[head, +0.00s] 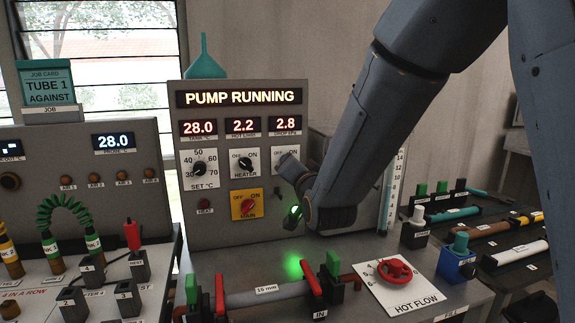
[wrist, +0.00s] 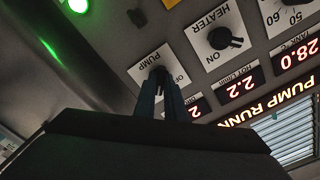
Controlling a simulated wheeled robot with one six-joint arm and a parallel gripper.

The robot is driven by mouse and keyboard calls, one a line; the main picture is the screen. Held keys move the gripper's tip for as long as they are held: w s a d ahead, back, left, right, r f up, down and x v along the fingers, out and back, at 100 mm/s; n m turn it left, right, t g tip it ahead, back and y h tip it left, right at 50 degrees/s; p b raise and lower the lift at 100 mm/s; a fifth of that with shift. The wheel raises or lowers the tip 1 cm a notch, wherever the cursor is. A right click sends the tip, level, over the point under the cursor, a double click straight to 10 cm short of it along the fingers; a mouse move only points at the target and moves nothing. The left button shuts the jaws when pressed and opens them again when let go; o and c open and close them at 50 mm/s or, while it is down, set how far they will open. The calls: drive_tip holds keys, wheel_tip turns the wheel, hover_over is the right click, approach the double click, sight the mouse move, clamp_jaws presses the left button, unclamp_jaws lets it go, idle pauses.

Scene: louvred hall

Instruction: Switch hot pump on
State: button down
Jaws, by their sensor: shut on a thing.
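The hot pump switch has a white plate (head: 287,154) on the grey panel, right of the heater switch (head: 244,162). In the wrist view, upside down, the plate (wrist: 143,68) reads PUMP. My gripper (wrist: 160,82) is shut on the pump knob at the plate's middle, and its fingers mostly hide the knob. In the head view my gripper (head: 287,170) covers the knob, so its exact angle cannot be told. The display (head: 239,97) reads PUMP RUNNING. The hot flow readout (head: 239,126) shows 2.2. A green lamp (wrist: 78,4) glows in the wrist view.
The heater knob (wrist: 221,38) is close beside my gripper. The yellow main switch (head: 246,204) with a red knob is below. A red hot flow handwheel (head: 394,271) and tube fittings (head: 332,272) stand on the bench. A green funnel (head: 204,60) is on top.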

drive_tip(key=c, duration=1.7)
unclamp_jaws()
drive_tip(key=shift+c, duration=0.2)
drive_tip(key=shift+s, duration=0.1)
drive_tip(key=v, duration=0.4)
wheel_tip(320, 180, up, 12)
drive_tip(key=s+p, duration=0.2)
drive_tip(key=p, duration=0.6)
drive_tip(key=shift+s+d, duration=0.35)
drive_tip(key=shift+d, duration=0.1)
